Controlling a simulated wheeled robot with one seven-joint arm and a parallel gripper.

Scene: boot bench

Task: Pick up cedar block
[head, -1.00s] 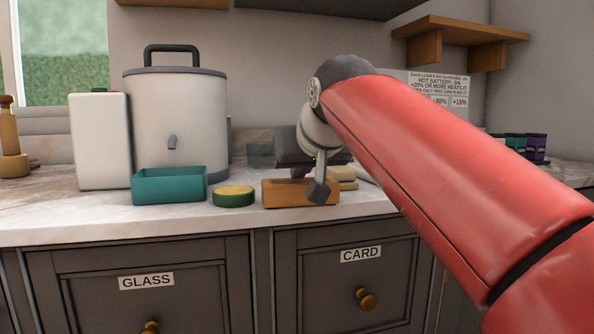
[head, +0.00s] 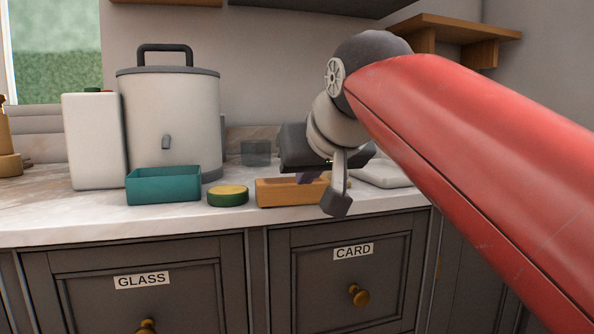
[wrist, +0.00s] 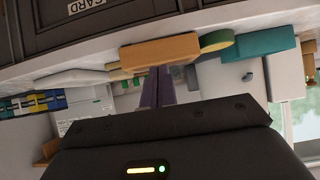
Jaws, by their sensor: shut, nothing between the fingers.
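An orange-brown wooden piece (head: 275,194), block-like or a shallow box and probably the cedar block, sits near the counter's front edge, right of a round green and yellow tin. It also shows in the wrist view (wrist: 160,52), which is upside down. My gripper (head: 309,177) is at the wooden piece's right end, partly in front of it. Its dark purple fingers (wrist: 164,75) are shut and empty, their tips overlapping the wooden piece's edge in the wrist view. I cannot tell whether they touch it. The piece's right end is partly hidden by my wrist.
The green and yellow tin (head: 228,196) and a teal tray (head: 163,188) stand to the left. A white canister (head: 95,140) and a large lidded urn (head: 170,120) are behind them. A flat pale slab (head: 385,175) lies to the right. Labelled drawers are below the counter (head: 60,228).

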